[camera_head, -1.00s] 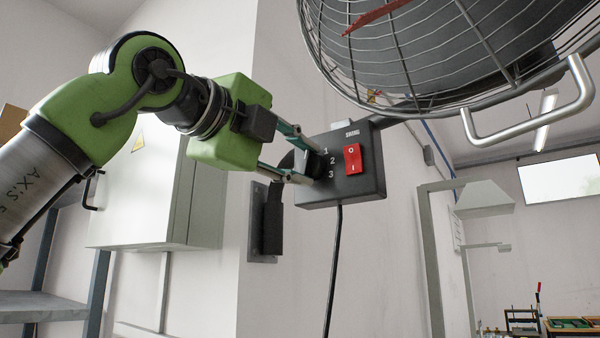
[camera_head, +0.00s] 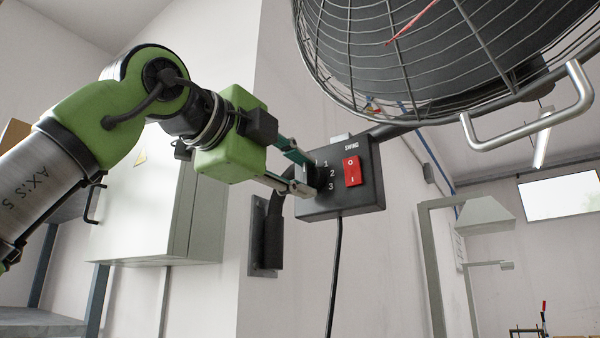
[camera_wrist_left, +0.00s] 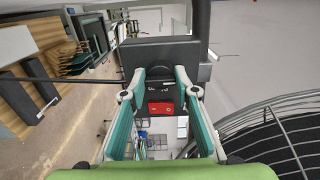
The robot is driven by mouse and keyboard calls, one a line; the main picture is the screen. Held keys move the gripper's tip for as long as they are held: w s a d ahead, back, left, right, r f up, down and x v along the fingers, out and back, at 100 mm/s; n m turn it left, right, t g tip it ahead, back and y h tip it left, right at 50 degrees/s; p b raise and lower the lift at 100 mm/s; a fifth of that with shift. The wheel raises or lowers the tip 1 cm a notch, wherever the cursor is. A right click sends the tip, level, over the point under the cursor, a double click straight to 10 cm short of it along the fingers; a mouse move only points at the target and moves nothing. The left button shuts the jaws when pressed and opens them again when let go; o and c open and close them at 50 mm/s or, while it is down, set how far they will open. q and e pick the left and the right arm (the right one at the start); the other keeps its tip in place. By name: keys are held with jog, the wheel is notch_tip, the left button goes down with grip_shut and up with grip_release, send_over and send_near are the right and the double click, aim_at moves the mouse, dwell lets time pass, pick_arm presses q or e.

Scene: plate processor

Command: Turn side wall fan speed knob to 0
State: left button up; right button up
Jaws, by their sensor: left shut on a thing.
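The fan's dark control box (camera_head: 350,195) hangs below the fan cage. It carries a red switch (camera_head: 352,171), a "SWING" label and the numbers 1, 2 and 3. The dark speed knob (camera_head: 312,178) is on the box's left part, mostly hidden by my fingers; its pointer setting cannot be read. My left gripper (camera_head: 303,172) comes in from the left and is shut on the knob, one finger above the other. In the left wrist view, its fingers (camera_wrist_left: 161,88) reach the box on either side of the knob area. My right gripper is not in view.
The round wire fan cage (camera_head: 450,60) with a metal handle (camera_head: 535,125) is close above and right of the box. A cable (camera_head: 336,270) hangs below it. A black wall bracket (camera_head: 266,240) and a grey cabinet (camera_head: 165,210) are nearby on the left.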

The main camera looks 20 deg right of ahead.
pick_arm(q)
jog(key=o, duration=1.1)
jog(key=shift+a, duration=0.1)
jog(key=v, duration=1.2)
